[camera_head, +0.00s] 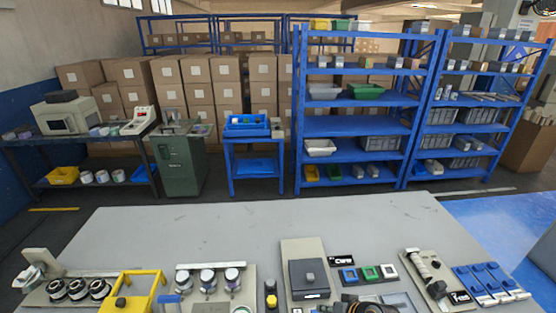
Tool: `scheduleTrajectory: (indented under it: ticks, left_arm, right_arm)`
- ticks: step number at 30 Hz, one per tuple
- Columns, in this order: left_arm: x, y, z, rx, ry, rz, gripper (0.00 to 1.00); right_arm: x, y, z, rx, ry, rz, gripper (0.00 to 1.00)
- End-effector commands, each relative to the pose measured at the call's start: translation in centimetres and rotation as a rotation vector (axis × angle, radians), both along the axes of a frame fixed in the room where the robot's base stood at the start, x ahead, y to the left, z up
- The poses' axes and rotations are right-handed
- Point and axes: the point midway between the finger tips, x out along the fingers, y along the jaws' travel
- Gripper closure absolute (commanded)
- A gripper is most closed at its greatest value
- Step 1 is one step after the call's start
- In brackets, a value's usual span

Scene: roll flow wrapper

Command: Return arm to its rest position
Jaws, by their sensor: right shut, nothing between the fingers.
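My right gripper (362,306) shows only in part at the bottom edge, right of the middle. It looks dark, and most of it is cut off by the frame. It is shut with nothing held. It appears in front of the near row of equipment, close to the dark box on its beige base (310,278). I cannot tell whether it touches anything. My left gripper is not in view.
A grey table (260,220) has a wide clear area behind its near row of equipment. That row includes a yellow frame (135,290), silver-topped units (208,277), coloured square buttons (368,273) and blue pieces (490,280). Blue shelves (365,127) stand beyond.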

Motion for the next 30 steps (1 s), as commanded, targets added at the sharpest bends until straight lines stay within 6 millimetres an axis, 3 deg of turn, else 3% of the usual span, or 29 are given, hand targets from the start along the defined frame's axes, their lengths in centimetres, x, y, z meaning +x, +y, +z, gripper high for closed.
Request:
scheduleTrajectory:
  ticks: [3,9,18,19,26,30]
  left_arm:
    - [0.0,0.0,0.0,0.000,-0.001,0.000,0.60]
    - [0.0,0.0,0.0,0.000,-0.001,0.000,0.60]
    - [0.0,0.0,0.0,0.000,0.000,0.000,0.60]
    - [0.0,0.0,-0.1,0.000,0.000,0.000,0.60]
    - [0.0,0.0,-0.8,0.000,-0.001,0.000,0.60]
    - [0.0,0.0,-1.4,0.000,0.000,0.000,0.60]
  right_arm:
    - [-4.2,-1.3,0.8,-0.139,0.050,0.050,1.00]
    - [-10.2,-4.3,3.1,-0.352,0.134,0.077,1.00]
    - [-16.4,-8.2,7.1,-0.558,0.234,0.043,1.00]
    - [-16.6,-8.4,6.9,-0.570,0.242,0.040,1.00]
    - [-15.3,-8.9,0.0,-0.562,0.266,0.042,1.00]
    - [-15.0,-9.3,-4.9,-0.559,0.284,0.041,1.00]
